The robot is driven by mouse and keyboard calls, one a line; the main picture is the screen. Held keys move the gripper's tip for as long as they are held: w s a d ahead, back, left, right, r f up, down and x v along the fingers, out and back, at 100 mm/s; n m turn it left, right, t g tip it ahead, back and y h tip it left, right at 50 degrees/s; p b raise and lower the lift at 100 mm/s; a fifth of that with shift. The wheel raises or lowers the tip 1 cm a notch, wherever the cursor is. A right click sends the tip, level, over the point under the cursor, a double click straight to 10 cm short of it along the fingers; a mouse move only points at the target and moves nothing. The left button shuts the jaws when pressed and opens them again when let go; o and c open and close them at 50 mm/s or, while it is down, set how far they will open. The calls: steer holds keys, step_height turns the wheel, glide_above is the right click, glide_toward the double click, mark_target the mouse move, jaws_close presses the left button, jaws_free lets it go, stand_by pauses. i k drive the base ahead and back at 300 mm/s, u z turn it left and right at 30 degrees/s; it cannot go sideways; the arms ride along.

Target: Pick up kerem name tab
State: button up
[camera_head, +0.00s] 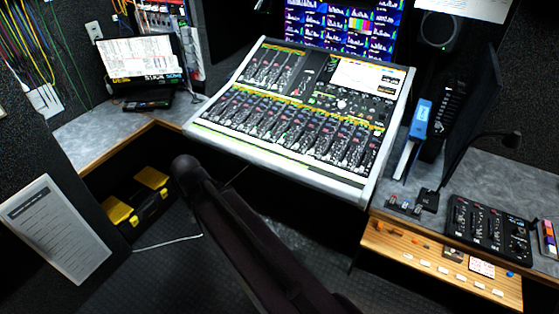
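Several small white tabs lie in a slanting row along the front of a light wooden shelf (390,258) at the lower right. One of these white tabs (442,271) is near the middle of the row. They may be name tabs, but any lettering is too small to read. I cannot tell which one, if any, is the kerem name tab. My gripper does not show in this view.
A large mixing console (275,150) fills the centre. Right of it, a blue binder (412,138) stands on the grey counter, with a small black control box (488,230) nearer the shelf. A yellow-and-black toolbox (148,203) sits under the left counter.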

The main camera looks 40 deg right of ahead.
mark_target(276, 148)
steer(key=u, duration=0.1)
steer(key=k, duration=1.1)
steer(key=z, duration=1.55)
steer(key=i, duration=1)
steer(key=z, duration=0.05)
